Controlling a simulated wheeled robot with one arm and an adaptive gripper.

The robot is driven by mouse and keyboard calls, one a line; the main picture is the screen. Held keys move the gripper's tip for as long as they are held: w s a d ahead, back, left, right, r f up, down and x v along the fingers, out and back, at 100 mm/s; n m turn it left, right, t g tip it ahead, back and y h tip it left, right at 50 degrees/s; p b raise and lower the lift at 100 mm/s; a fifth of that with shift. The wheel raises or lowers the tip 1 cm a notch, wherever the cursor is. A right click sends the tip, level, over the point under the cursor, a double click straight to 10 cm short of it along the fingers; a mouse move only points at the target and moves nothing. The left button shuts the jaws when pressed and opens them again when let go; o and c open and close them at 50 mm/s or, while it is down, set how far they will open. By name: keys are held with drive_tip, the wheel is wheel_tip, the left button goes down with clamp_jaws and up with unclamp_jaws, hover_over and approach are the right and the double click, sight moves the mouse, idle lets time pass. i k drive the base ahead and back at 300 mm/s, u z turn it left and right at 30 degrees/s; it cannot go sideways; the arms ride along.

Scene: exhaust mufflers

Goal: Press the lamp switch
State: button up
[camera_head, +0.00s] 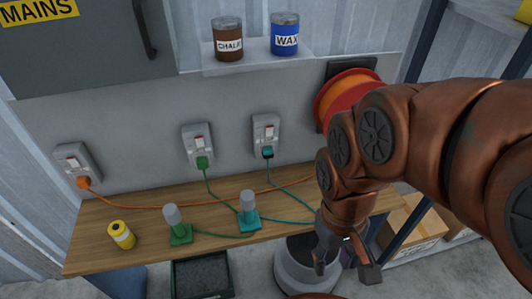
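Three grey wall sockets with white and red switches are on the wall above the bench. The left socket (71,162) has an orange plug, the middle socket (198,143) a green plug, and the right socket (265,131) a teal plug. Two small lamps stand on the bench, one with a green base (180,234) and one with a teal base (249,221). My gripper (345,268) points down at the bench's front right, fingers apart and empty, well away from the sockets.
The wooden bench (115,213) holds a yellow canister (121,235). A shelf (258,58) above carries a chalk tin (227,39) and a wax tin (285,34). An orange cable reel (341,95) is behind my arm. A dark crate (186,295) and a cardboard box (415,226) are below.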

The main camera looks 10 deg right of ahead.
sight(268, 129)
drive_tip(key=k, duration=0.5)
drive_tip(key=u, duration=1.9)
drive_tip(key=i, duration=0.95)
drive_tip(key=z, duration=1.9)
